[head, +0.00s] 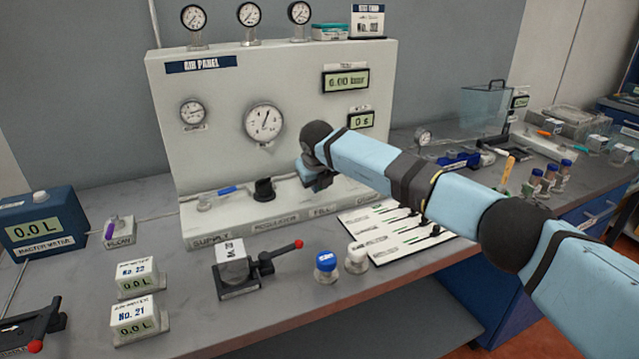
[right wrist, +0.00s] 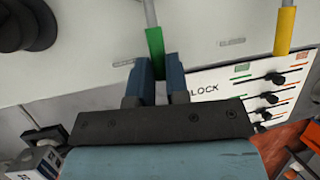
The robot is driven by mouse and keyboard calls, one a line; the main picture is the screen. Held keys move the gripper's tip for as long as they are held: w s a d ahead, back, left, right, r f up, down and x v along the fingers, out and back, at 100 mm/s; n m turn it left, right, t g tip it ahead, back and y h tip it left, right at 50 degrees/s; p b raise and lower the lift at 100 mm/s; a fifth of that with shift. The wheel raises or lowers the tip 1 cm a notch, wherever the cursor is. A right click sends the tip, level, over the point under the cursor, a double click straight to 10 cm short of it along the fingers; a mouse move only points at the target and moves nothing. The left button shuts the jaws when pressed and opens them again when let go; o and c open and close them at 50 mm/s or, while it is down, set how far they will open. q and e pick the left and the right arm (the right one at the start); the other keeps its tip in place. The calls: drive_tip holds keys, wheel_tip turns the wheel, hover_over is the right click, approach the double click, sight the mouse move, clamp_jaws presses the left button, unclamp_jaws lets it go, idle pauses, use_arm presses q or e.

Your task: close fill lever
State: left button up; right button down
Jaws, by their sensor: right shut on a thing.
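My right gripper (head: 316,182) is at the front of the white gas panel (head: 290,75), above the FILL label (head: 322,210). In the right wrist view its two blue fingers (right wrist: 159,75) are shut on the green end of a lever (right wrist: 155,42), which I take to be the fill lever. The green grip stands between the fingertips, and its grey rod runs up out of the picture. In the head view my gripper and arm hide this lever. My left gripper is not in view.
A yellow-ended lever (right wrist: 286,32) stands right of the green one. The black regulator knob (head: 264,189) and a blue-handled supply lever (head: 228,190) are to the left. A slotted white board (head: 395,232), two capped bottles and a red-knobbed clamp (head: 258,268) stand in front.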

drive_tip(key=c, duration=1.1)
unclamp_jaws()
drive_tip(key=v, duration=1.4)
drive_tip(key=shift+a+f, duration=0.1)
drive_tip(key=shift+f, duration=0.05)
